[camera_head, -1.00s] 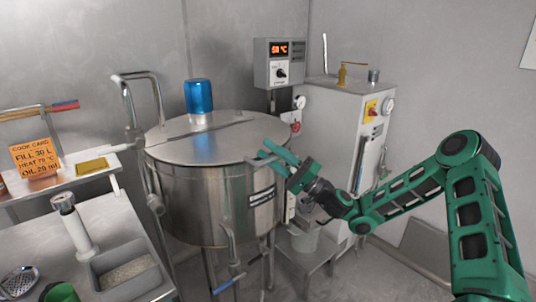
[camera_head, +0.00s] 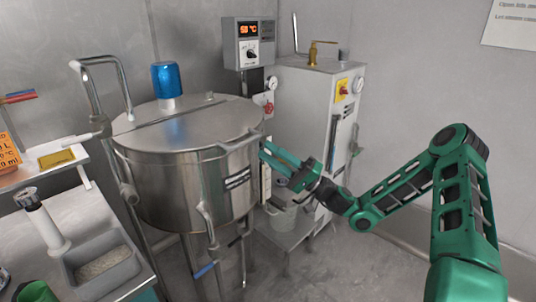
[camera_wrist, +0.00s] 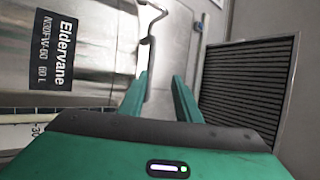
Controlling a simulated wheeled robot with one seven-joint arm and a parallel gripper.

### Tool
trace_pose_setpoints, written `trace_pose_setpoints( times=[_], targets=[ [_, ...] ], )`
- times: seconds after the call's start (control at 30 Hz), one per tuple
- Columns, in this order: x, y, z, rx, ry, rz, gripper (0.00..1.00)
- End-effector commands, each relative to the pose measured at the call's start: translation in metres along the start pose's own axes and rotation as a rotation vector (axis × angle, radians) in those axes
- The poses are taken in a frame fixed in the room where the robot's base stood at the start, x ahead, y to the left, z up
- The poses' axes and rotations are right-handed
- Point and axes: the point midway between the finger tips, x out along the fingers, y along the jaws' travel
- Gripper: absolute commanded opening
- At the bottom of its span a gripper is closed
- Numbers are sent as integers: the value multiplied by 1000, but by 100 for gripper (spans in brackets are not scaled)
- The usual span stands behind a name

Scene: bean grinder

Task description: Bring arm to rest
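My gripper (camera_head: 268,150) is at the right side of the big steel kettle (camera_head: 180,180), close to its rim; I cannot tell whether it touches. The kettle's lid (camera_head: 205,125) is down. In the wrist view my gripper (camera_wrist: 161,82) shows two green fingers apart with nothing held between them. Behind them are the kettle's steel wall with a black label (camera_wrist: 60,50) and a bent metal rod (camera_wrist: 150,35). My arm reaches in from the right, bent at the elbow.
A steel cabinet (camera_head: 300,115) with a gauge and brass valve stands behind my gripper. A control box (camera_head: 250,43) reads about 50 °C. A bucket (camera_head: 282,218) stands on a low stand. A counter with a grey bin (camera_head: 70,262) is at left. Floor at right looks free.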

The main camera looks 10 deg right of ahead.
Motion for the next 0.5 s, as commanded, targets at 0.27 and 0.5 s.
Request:
trace_pose_setpoints(
  times=[0.27,0.5],
  targets=[
    [6,13,32,-20,-125,97,30],
    [-12,49,100,-60,-417,379,30]
  ],
)
